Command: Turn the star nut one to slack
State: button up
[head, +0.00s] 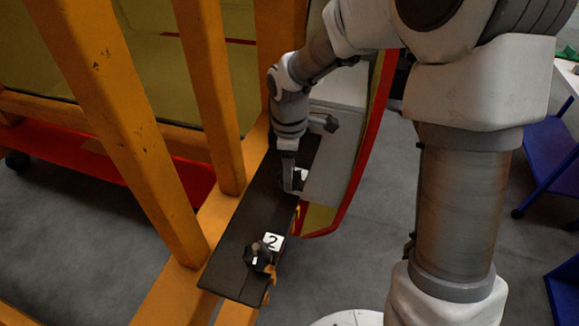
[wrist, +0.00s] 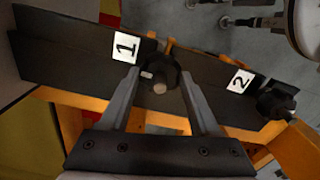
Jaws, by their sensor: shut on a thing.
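Star nut one (wrist: 163,79) is a dark knob with a paler stud end at its middle, beside the white label "1" (wrist: 126,47). A small pale mark shows on its left side in the wrist view. My gripper (wrist: 160,75) is shut on it, one finger on each side. In the head view my gripper (head: 292,183) reaches down to the far part of the dark plate (head: 240,225) and hides most of this nut. A second star nut (wrist: 277,102), beside the label "2" (wrist: 240,80), stands apart from my gripper; it also shows in the head view (head: 258,257).
Orange frame bars (head: 135,120) rise left of the plate. A pale panel with a red edge (head: 362,150) stands close on the right of my gripper. Blue stands (head: 550,155) are at the far right. Open grey floor lies between.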

jog(key=shift+n, duration=0.3)
jog(key=o, duration=1.4)
notch_tip(320, 180, up, 18)
jog(key=shift+f+p, duration=0.25)
jog(key=shift+p, duration=0.3)
